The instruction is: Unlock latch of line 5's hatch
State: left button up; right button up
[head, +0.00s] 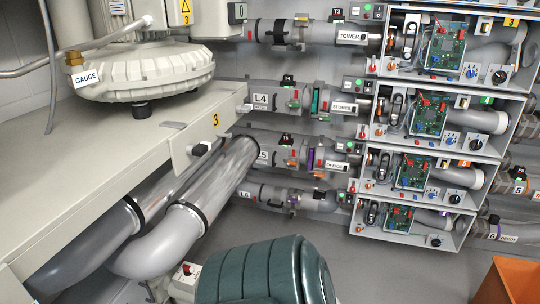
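Line 5 (263,156) is the grey wall pipe whose label is partly hidden behind a large grey pipe end; the "5" can be read. Along it to the right are a small section with red and orange parts (291,158), a purple band (311,158) and a label reading OFFICE (334,165). A black fitting (285,140) sits on top of this pipe. The hatch and its latch are too small to tell apart here, so I cannot say whether the latch is locked. Neither of my grippers is in view.
Line 4 (261,98) runs above and another pipe (246,191) below. Open boxes with green circuit boards (415,173) stand to the right. A beige bench (90,150) and large grey pipes (190,215) fill the left. A green ribbed housing (262,272) stands at the bottom centre; an orange bin (512,280) is lower right.

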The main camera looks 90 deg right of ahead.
aim_at(289, 162)
jog(key=z, duration=0.5)
jog(key=l+z, duration=0.1)
jog(key=z, duration=1.85)
jog(key=i+z, duration=0.1)
jog(key=z, duration=0.35)
